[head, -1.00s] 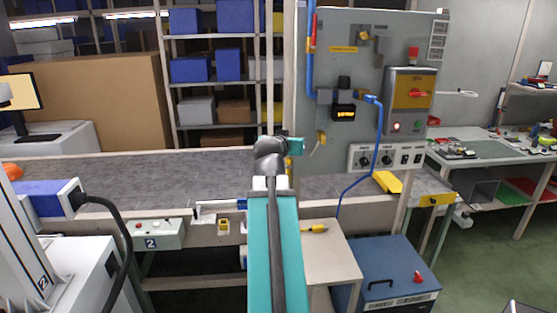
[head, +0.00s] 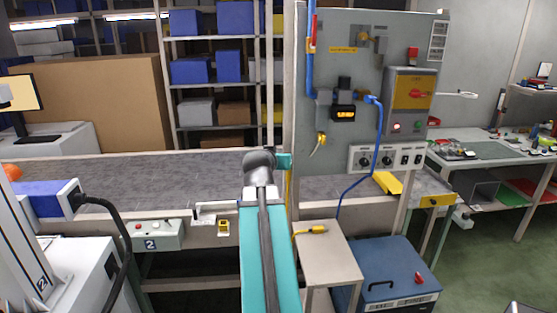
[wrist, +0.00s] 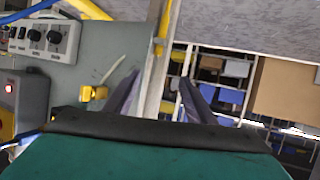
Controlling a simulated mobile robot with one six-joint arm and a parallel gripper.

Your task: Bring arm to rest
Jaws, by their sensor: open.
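My arm rises in the lower middle of the head view, with a teal link (head: 267,260) and a dark grey joint (head: 259,163) in front of the conveyor. My gripper (wrist: 159,77) shows in the wrist view as two dark fingers set apart, with nothing between them. A pale post stands in the background between the fingers. In the head view the fingers are hidden behind the arm or out of sight.
The grey conveyor belt (head: 150,170) runs behind my arm. A control panel (head: 345,60) with a blue cable stands to the right. A small beige table (head: 328,255) and a blue box unit (head: 388,270) stand at lower right. Green floor is free further right.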

